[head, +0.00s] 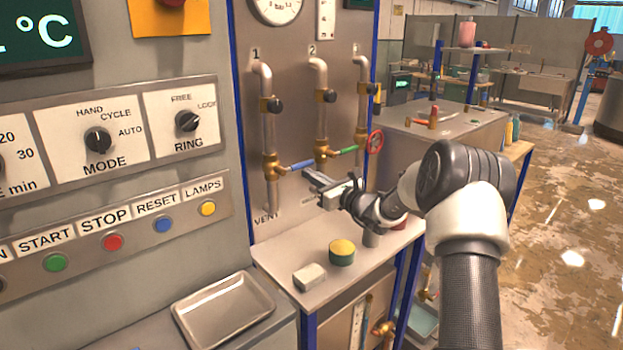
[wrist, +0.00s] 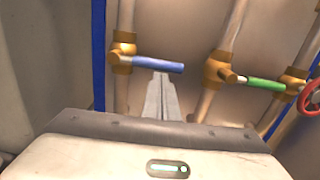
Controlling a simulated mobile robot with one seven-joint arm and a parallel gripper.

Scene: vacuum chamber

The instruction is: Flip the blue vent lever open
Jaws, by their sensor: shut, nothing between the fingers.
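The blue vent lever (head: 298,165) sticks out sideways to the right from a brass valve on the left pipe, above the VENT label. In the wrist view the blue lever (wrist: 158,64) lies crosswise, level, pointing right from its brass valve body (wrist: 122,52). My gripper (head: 312,175) is in front of the panel, just below and right of the lever's free end. In the wrist view my gripper's fingers (wrist: 161,80) are together and empty, their tips close to the lever's outer half. I cannot tell whether they touch it.
A green lever (head: 345,150) on the middle pipe and a red handwheel (head: 375,142) are close on the right. A metal tray (head: 223,309) sits front left.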

